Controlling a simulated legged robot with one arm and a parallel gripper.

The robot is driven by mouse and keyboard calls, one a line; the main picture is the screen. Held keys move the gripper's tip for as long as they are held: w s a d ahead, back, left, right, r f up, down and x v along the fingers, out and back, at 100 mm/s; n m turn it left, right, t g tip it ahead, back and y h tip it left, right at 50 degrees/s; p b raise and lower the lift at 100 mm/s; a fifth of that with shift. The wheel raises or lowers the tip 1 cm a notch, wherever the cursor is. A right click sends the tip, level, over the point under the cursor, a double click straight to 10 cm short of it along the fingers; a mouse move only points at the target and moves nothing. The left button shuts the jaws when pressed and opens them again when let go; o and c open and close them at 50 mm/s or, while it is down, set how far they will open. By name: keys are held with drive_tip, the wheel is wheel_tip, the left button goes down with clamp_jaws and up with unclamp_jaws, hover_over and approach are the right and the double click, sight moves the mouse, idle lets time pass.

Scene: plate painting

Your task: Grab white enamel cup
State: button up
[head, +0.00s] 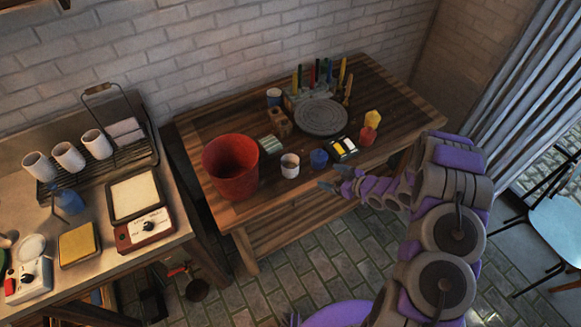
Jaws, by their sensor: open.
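A white cup (290,165) stands on the wooden table (215,125) near its front edge, between a red bucket and a blue cup. My gripper (324,179) is at the table's front edge, to the right of and slightly nearer than the white cup. Its fingers are apart and point left toward the cup, with nothing between them. The cup appears upright and is not touched by my gripper. Another light cup with a dark inside (273,97) stands farther back on the table.
The red bucket (230,168) is left of the white cup and the blue cup (319,158) is close on its right. A left counter (190,215) holds a rack with several white cups.

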sight(297, 171)
drive_tip(key=shift+y, duration=0.9)
drive_tip(key=x, duration=0.4)
drive_tip(key=s+b+x, duration=0.1)
drive_tip(key=x, duration=0.3)
drive_tip(key=s+a+x, duration=0.1)
drive_tip(key=x, duration=0.3)
drive_tip(key=shift+a+f, duration=0.35)
drive_tip(key=shift+f, duration=0.05)
drive_tip(key=shift+b+x, duration=0.8)
drive_tip(key=shift+x, duration=2.15)
drive_tip(key=shift+w+d, duration=0.1)
drive_tip(key=shift+w, duration=0.1)
drive_tip(key=c, duration=0.9)
